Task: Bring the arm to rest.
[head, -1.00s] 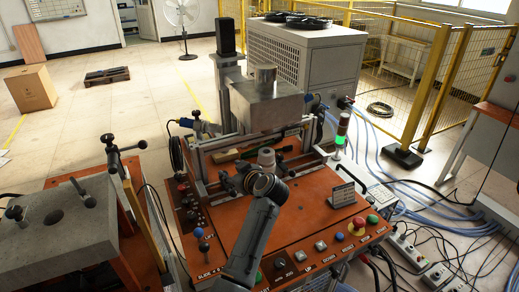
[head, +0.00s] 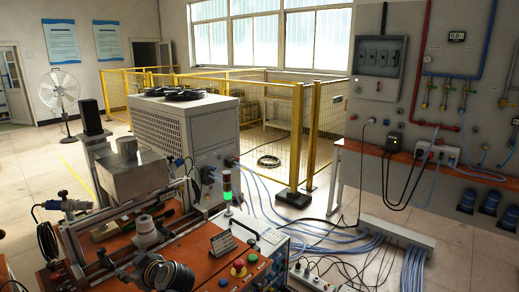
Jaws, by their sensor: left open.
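My left arm shows at the lower left of the head view, over the orange top of the induction heater (head: 205,240). Its grey round wrist joint hides part of that top. My left gripper (head: 108,261) is small and dark beside the wrist, low in front of the heater's metal frame. It is open, and I see nothing held in it. A pale, cone-like part stands just behind the wrist; I cannot tell whether they touch. The heater's metal block (head: 132,178) sits above the frame. My right gripper is out of view.
A signal lamp (head: 227,188) lit green and a red stop button (head: 252,257) are at the heater's right side. Blue hoses and cables (head: 330,232) cover the floor to the right. A white chiller cabinet (head: 185,125) and yellow fencing (head: 296,140) stand behind.

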